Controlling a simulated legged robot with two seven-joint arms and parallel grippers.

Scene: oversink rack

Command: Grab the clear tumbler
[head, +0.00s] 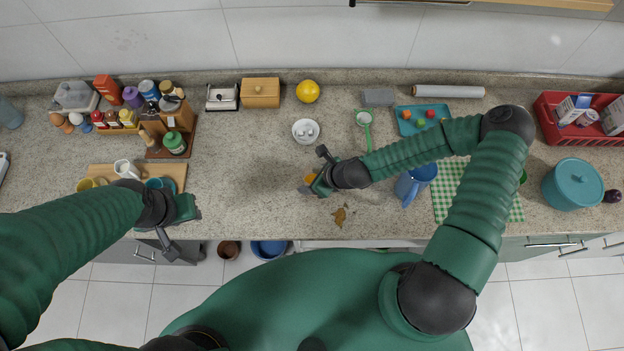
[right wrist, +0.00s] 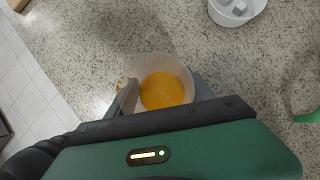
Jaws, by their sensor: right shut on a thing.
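The clear tumbler (right wrist: 165,84) holds orange liquid and shows in the right wrist view between the two fingers of my right gripper (right wrist: 162,97). In the head view, only a small orange part of the tumbler (head: 310,178) shows beside my right gripper (head: 307,187), over the middle of the counter. My right gripper is shut on the tumbler, which looks upright. I cannot tell if it still touches the counter. My left gripper (head: 192,212) is at the counter's front edge on the left, by a wooden board; its fingers are not clear.
A white bowl (head: 306,131) stands behind the tumbler, and a brown spill or crumb patch (head: 340,216) lies in front. A blue pitcher (head: 412,186) stands to the right. Cups stand on the board (head: 178,170) at left. The counter left of my right gripper is clear.

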